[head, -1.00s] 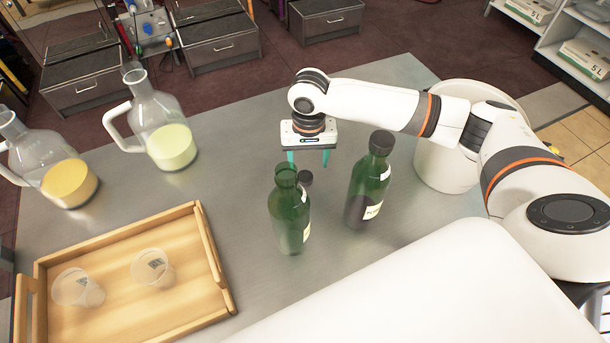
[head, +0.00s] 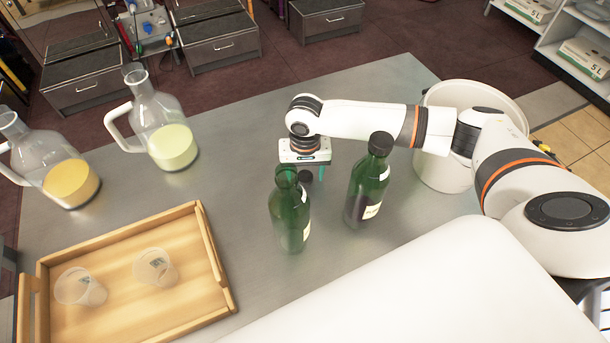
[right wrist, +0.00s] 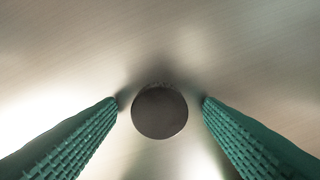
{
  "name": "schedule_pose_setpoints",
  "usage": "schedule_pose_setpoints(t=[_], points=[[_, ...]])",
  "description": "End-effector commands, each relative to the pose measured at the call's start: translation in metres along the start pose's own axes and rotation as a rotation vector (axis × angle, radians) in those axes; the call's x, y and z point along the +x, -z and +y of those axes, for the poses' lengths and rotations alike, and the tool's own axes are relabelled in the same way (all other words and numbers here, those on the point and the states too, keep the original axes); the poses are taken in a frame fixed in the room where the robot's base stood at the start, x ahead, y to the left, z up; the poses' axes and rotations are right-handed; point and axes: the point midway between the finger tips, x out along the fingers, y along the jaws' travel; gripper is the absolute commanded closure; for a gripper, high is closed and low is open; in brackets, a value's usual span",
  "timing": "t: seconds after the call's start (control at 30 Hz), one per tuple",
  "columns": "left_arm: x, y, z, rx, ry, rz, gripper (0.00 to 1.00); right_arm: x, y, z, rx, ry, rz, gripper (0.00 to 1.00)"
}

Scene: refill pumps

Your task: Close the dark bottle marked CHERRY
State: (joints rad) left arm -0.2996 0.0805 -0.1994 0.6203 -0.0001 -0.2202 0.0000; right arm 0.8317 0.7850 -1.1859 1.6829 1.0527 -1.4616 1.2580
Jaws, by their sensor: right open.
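A dark green bottle (head: 289,215) stands upright and uncapped in the middle of the table. A second dark green bottle (head: 367,185) stands to its right with a dark cap on. Their labels are too small to read, so I cannot tell which is CHERRY. A loose dark round cap (right wrist: 159,112) lies on the table just behind the uncapped bottle, partly hidden by it in the head view. My right gripper (head: 306,172) is open and low over the cap. Its two green fingers stand on either side of the cap, with a gap on both sides. My left gripper is not in view.
A wooden tray (head: 217,262) with two clear cups (head: 80,287) is at the front left. Two glass jugs, one with pale yellow liquid (head: 172,147) and one with orange-yellow liquid (head: 70,184), stand behind it. A white bin (head: 446,172) stands at the right.

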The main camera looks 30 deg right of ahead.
Motion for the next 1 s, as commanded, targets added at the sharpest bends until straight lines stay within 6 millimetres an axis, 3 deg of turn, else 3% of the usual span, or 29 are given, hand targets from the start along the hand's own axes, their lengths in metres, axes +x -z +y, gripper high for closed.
schedule_pose_setpoints(t=[0.03, 0.3, 0.73, 1.0], points=[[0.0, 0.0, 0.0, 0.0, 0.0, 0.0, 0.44, 0.0, 0.0, 0.0, 0.0, 0.0, 0.0, 0.39], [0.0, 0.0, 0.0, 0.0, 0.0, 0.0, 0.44, -0.001, 0.0, 0.0, 0.0, 0.0, 0.0, 0.83], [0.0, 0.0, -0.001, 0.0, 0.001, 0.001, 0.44, -0.004, -0.001, 0.0, 0.0, -0.001, -0.001, 0.85], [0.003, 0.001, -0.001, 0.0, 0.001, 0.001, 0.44, -0.05, -0.001, 0.001, -0.001, -0.003, -0.004, 0.85]])
